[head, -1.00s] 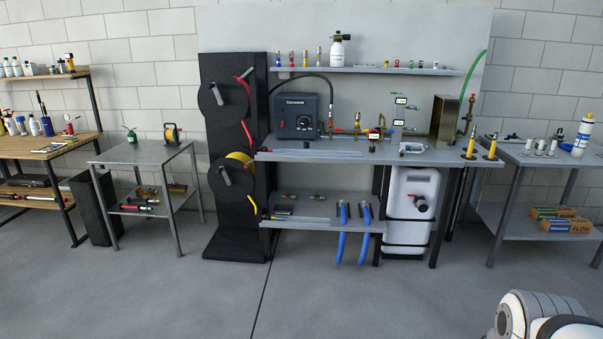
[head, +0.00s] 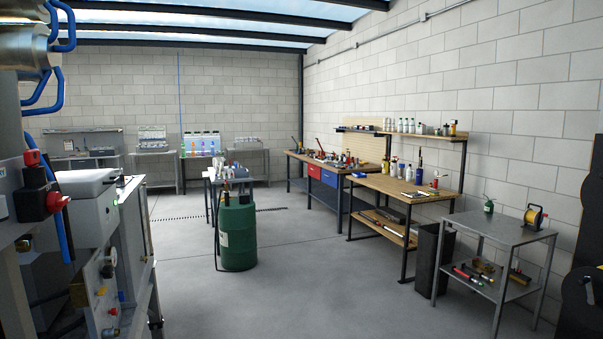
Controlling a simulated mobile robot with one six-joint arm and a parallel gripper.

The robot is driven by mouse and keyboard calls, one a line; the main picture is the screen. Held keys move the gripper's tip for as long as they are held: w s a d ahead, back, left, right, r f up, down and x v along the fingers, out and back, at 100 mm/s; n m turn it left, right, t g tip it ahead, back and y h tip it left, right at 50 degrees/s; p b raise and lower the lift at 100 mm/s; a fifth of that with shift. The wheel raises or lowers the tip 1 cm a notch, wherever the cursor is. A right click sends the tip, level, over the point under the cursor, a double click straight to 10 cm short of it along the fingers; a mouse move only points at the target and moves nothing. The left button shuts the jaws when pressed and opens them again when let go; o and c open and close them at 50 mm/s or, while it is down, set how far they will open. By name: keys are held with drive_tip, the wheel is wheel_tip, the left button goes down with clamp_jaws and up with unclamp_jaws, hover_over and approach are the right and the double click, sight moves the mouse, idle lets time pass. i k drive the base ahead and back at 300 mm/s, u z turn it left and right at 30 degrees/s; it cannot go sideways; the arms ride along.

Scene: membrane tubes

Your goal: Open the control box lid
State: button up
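A pale grey box (head: 88,212) with a lid-like top (head: 85,180) stands close at the left edge of the head view. Its top looks shut. I cannot tell whether this is the control box; no label on it is readable. A red rotary switch (head: 55,201) sits on dark equipment just left of it and overlaps part of it. My gripper is not in view, so its state does not show.
A panel with knobs and fittings (head: 112,295) stands below the box. A green drum (head: 237,237) stands beyond it. Wooden benches (head: 408,188) and a grey metal table (head: 492,233) line the right wall. The middle floor (head: 330,280) is free.

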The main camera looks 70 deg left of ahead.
sight(88, 183)
drive_tip(key=u, duration=0.4)
drive_tip(key=k, duration=0.1)
drive_tip(key=u, duration=3.15)
drive_tip(key=k, duration=0.55)
drive_tip(key=z, duration=0.25)
drive_tip(key=i, duration=0.55)
drive_tip(key=u, duration=0.1)
